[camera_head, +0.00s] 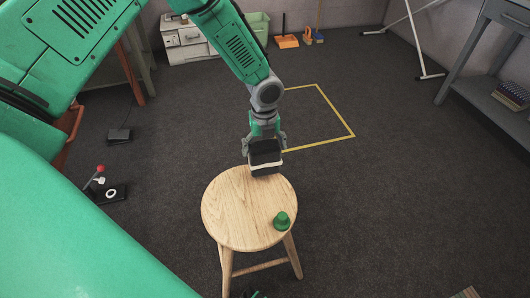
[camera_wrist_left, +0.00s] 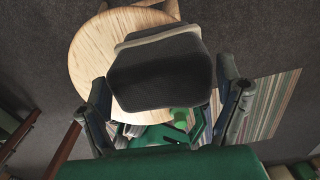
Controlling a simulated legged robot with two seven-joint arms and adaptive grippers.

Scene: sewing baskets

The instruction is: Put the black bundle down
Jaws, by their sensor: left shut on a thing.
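My left gripper (camera_head: 265,140) points down and is shut on the black bundle (camera_head: 265,158), a dark block with a pale band around it. The bundle is at the far edge of the round wooden stool (camera_head: 232,212); I cannot tell whether it touches the seat. In the left wrist view the bundle (camera_wrist_left: 160,75) sits between the two fingers of the left gripper (camera_wrist_left: 165,95) and hides part of the stool top (camera_wrist_left: 88,55).
A small green knob-shaped object (camera_head: 282,221) stands on the stool's near right part. The rest of the seat is bare. A yellow floor outline (camera_head: 345,123) lies beyond, a grey bench (camera_head: 490,75) stands right, and a red-knobbed lever (camera_head: 100,180) is left. A striped mat (camera_wrist_left: 270,105) shows in the wrist view.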

